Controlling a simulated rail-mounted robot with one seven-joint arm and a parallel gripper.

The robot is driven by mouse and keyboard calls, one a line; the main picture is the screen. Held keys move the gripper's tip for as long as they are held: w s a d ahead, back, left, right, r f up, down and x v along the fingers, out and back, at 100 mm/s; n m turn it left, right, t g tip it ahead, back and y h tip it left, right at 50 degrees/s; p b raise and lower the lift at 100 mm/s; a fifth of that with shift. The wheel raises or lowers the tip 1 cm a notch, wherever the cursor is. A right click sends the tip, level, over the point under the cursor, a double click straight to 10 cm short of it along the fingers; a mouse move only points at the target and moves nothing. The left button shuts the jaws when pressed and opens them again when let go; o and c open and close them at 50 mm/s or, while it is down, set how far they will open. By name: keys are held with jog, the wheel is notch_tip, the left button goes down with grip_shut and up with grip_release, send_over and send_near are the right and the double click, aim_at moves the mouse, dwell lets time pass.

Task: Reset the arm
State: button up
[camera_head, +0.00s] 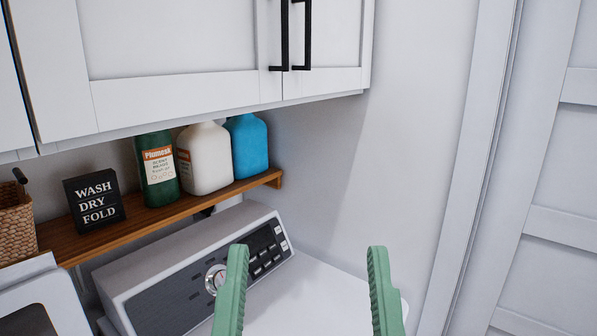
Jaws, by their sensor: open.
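My gripper (308,262) shows at the bottom of the head view, with its two green fingers spread wide apart and nothing between them. The fingers stand in front of the white machine's top and control panel (180,285). The left finger covers part of the panel, near its round dial (216,279). The rest of my arm is out of view.
A wooden shelf (150,225) above the machine holds a green bottle (158,168), a white bottle (205,158), a blue bottle (248,146), a black sign (95,199) and a wicker basket (16,222). White cabinets (170,45) hang above. A panelled door (550,200) is at right.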

notch_tip(320, 180, up, 27)
jog(key=p, duration=2.4)
jog(key=shift+w+a+f+p, duration=0.15)
jog(key=shift+w+a+p, duration=0.15)
jog(key=shift+p, duration=0.1)
